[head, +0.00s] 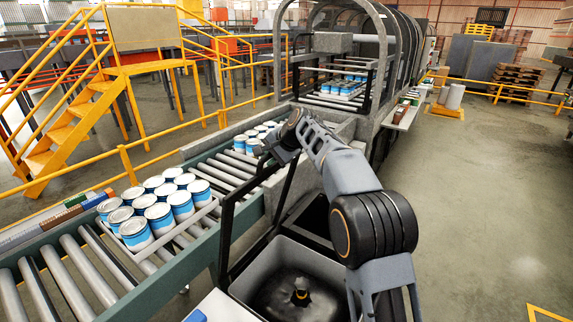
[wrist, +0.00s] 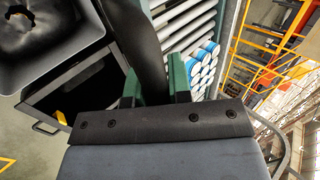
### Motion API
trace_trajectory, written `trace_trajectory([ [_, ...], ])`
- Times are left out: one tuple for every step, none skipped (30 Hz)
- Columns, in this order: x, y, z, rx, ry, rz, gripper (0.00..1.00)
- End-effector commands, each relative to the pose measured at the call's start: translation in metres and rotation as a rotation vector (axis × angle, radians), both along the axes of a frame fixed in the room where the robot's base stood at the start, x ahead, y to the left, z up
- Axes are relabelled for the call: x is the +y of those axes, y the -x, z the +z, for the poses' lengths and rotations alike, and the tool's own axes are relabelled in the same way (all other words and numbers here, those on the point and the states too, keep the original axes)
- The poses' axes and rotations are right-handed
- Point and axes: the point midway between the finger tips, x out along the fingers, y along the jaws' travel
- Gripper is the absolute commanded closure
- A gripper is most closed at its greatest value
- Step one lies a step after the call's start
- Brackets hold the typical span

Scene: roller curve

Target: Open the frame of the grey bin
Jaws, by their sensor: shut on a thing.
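The grey bin (head: 245,287) stands at the bottom middle of the head view, beside the conveyor, with a black liner inside. Its grey wall also shows at the top left of the wrist view (wrist: 60,75). The black frame (head: 227,222) stands raised above the bin's conveyor side, its bars rising from near the rim. My gripper (head: 272,152) is up by the frame's top bar. In the wrist view my gripper's green fingers (wrist: 155,88) are on both sides of a thick dark bar (wrist: 148,45). My arm hides part of the bin's right side.
The roller conveyor (head: 75,265) runs along the left with a tray of blue-and-white cans (head: 160,208). A dark open box (wrist: 75,90) lies next to the bin. Yellow rails (head: 125,160) stand behind the conveyor. The floor (head: 480,190) at the right is clear.

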Motion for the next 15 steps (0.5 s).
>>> trace_trajectory([
  [0.007, -0.005, -0.002, 0.003, 0.003, 0.007, 1.0],
  [0.011, -0.007, 0.0, 0.001, 0.003, 0.007, 1.0],
  [0.015, -0.01, 0.001, 0.003, 0.003, 0.007, 1.0],
  [0.017, -0.012, 0.001, 0.003, 0.004, 0.008, 1.0],
  [0.02, -0.013, 0.002, 0.003, 0.004, 0.008, 1.0],
  [0.023, -0.016, 0.002, 0.003, 0.004, 0.007, 1.0],
  [0.025, -0.017, 0.003, 0.003, 0.004, 0.008, 1.0],
  [0.027, -0.019, 0.003, 0.003, 0.004, 0.008, 1.0],
  [0.03, -0.021, 0.004, 0.003, 0.004, 0.008, 1.0],
  [0.031, -0.021, 0.004, 0.004, 0.003, 0.008, 1.0],
  [0.033, -0.022, 0.004, 0.004, 0.004, 0.008, 1.0],
  [0.034, -0.024, 0.004, 0.005, 0.005, 0.008, 1.0],
  [0.035, -0.024, 0.004, 0.005, 0.005, 0.008, 1.0],
  [0.036, -0.025, 0.005, 0.005, 0.005, 0.008, 1.0],
  [0.037, -0.026, 0.005, 0.004, 0.004, 0.008, 1.0],
])
